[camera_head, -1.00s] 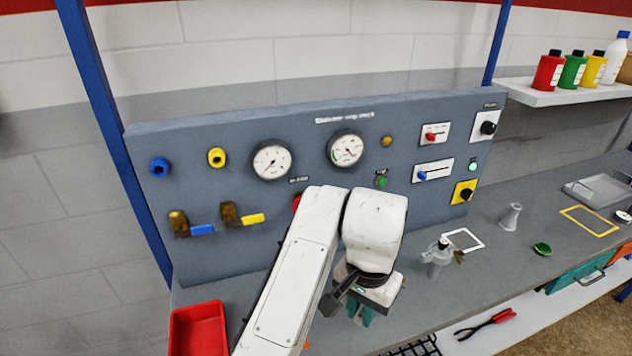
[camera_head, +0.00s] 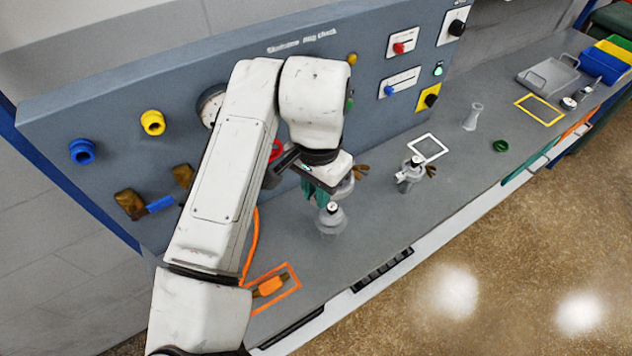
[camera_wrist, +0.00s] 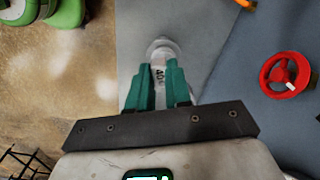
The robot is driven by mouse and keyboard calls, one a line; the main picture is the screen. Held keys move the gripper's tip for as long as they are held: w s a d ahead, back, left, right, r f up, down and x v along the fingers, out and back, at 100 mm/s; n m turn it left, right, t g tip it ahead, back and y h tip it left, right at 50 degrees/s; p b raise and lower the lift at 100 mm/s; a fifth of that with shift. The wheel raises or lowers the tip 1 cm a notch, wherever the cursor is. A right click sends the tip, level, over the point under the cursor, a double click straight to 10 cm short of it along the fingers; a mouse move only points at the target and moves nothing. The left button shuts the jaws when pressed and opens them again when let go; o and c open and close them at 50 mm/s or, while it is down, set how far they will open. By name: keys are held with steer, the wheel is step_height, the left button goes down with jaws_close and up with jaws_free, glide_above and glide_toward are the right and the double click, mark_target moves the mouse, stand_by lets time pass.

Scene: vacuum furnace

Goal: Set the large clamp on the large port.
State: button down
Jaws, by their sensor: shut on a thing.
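My gripper (camera_head: 318,192) has teal fingers and points down over the bench. In the wrist view its fingers (camera_wrist: 160,92) are shut on a pale grey piece marked 40 (camera_wrist: 159,72), with a round end beyond the fingertips. I cannot tell for certain whether this piece is the large clamp. In the head view a grey round fitting (camera_head: 330,220) with a dark-marked top shows just below the fingers. Behind the fingers is another grey fitting with a brass wing (camera_head: 362,172), partly hidden. A similar fitting (camera_head: 408,176) stands to the right. I cannot tell which is the large port.
The grey panel (camera_head: 75,110) with valves and gauges stands behind. A red handwheel (camera_wrist: 284,75) juts near the gripper. An orange frame (camera_head: 290,289) holds an orange piece. White (camera_head: 440,152) and yellow (camera_head: 524,107) frames are empty. A grey cone (camera_head: 472,118) stands right.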

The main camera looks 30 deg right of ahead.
step_height(320, 180, down, 13)
steer(key=b, duration=0.7)
stand_by(1.7)
steer(key=shift+f, duration=0.15)
stand_by(0.5)
steer(key=c, duration=1)
jaws_free()
step_height(320, 180, up, 11)
steer(key=shift+f+b, duration=0.1)
steer(key=shift+b, duration=0.65)
